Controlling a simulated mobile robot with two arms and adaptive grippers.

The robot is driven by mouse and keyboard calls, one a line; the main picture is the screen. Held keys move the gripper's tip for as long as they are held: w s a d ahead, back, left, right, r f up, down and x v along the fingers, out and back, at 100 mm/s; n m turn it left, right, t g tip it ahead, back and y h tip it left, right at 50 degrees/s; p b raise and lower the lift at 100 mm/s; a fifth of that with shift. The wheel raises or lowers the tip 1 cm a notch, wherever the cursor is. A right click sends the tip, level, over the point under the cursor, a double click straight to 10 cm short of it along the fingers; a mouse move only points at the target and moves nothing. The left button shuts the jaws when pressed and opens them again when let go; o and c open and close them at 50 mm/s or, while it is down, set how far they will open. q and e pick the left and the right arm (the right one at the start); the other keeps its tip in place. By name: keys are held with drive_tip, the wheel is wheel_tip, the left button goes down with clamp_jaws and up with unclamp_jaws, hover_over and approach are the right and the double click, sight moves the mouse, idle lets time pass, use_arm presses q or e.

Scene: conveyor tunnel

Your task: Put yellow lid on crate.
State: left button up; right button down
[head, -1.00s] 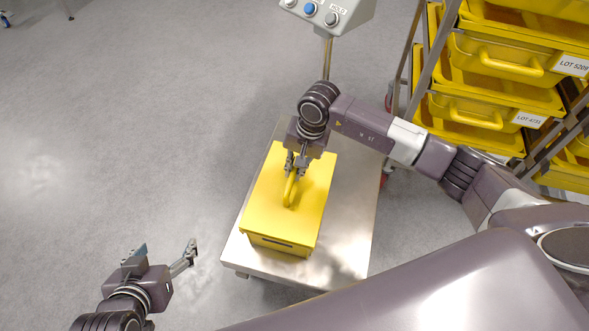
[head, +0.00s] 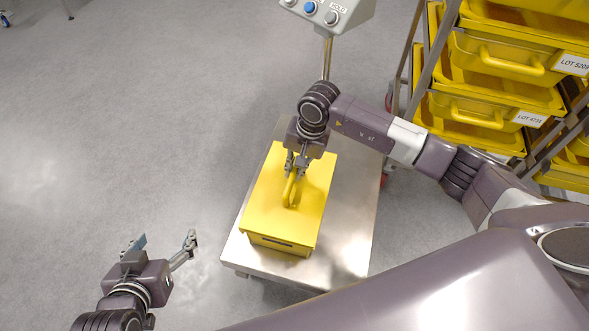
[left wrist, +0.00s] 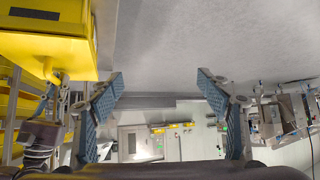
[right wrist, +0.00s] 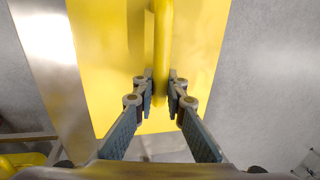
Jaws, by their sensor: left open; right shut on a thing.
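The yellow lid (head: 266,203) lies over the top of the yellow crate (head: 278,244), which stands on a steel table. The lid covers the crate's top, so the inside is hidden. My right gripper (head: 296,170) is shut on the lid's raised handle (head: 291,188). In the right wrist view the fingers (right wrist: 160,90) close on both sides of the handle (right wrist: 162,45). My left gripper (head: 165,245) is open and empty, off to the left of the table. It also shows open in the left wrist view (left wrist: 160,88).
The steel table (head: 345,235) has bare room right of the crate. A control box with buttons (head: 325,12) stands on a post behind it. A rack with several yellow bins (head: 500,60) is at the right. The floor (head: 120,120) at left is clear.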

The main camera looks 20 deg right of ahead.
idle(0.4)
drive_tip(key=shift+f, duration=0.1)
idle(0.3)
drive_tip(key=c, duration=1.9)
unclamp_jaws()
drive_tip(key=v, duration=1.2)
drive_tip(key=shift+w, duration=0.1)
drive_tip(key=shift+a, duration=0.15)
